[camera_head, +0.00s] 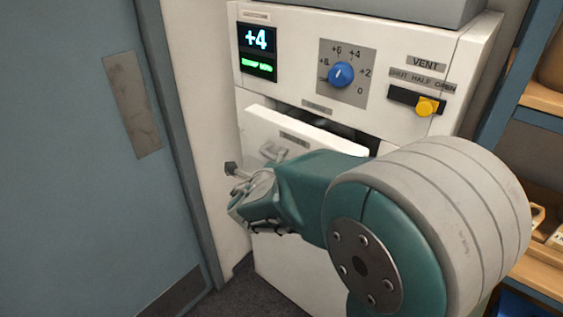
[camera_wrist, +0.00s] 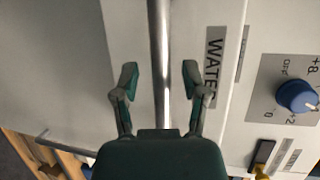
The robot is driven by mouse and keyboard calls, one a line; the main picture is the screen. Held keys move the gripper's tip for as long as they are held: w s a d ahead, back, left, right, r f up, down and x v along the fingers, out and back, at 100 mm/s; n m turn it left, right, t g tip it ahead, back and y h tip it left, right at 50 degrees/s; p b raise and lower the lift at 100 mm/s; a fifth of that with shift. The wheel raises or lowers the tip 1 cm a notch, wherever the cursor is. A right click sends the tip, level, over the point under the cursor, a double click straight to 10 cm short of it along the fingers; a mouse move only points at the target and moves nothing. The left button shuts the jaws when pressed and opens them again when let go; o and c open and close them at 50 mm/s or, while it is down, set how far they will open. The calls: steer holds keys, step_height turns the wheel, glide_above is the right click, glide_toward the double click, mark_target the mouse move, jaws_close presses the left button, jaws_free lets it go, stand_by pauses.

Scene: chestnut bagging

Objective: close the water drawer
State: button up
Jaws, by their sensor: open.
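The white water drawer (camera_head: 320,136) stands pulled out from the white machine, with a dark gap behind its top edge. Its pale handle (camera_head: 271,152) shows on the front, partly hidden by my arm. In the wrist view, the drawer front (camera_wrist: 192,25) carries a "WATER" label (camera_wrist: 213,62), and a metal handle bar (camera_wrist: 160,50) runs between my fingers. My gripper (camera_wrist: 159,78) is open, one finger on each side of the bar in the picture, with gaps on both sides. In the head view my gripper (camera_head: 240,192) is at the drawer's left side, its fingertips hard to make out.
A blue-grey door (camera_head: 75,170) stands at the left. A wooden shelf (camera_head: 545,98) stands at the right.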

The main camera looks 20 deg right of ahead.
jaws_close()
steer(key=w+d, duration=0.1)
steer(key=d, duration=0.1)
steer(key=w+d, duration=0.2)
steer(key=d, duration=0.1)
steer(key=w+d, duration=0.2)
steer(key=shift+w+d+f, duration=0.1)
steer(key=shift+d, duration=0.1)
steer(key=shift+a, duration=0.1)
steer(key=shift+c, duration=0.6)
jaws_free()
steer(key=shift+o, duration=0.6)
steer(key=shift+w+d, duration=0.15)
steer(key=shift+d, duration=0.1)
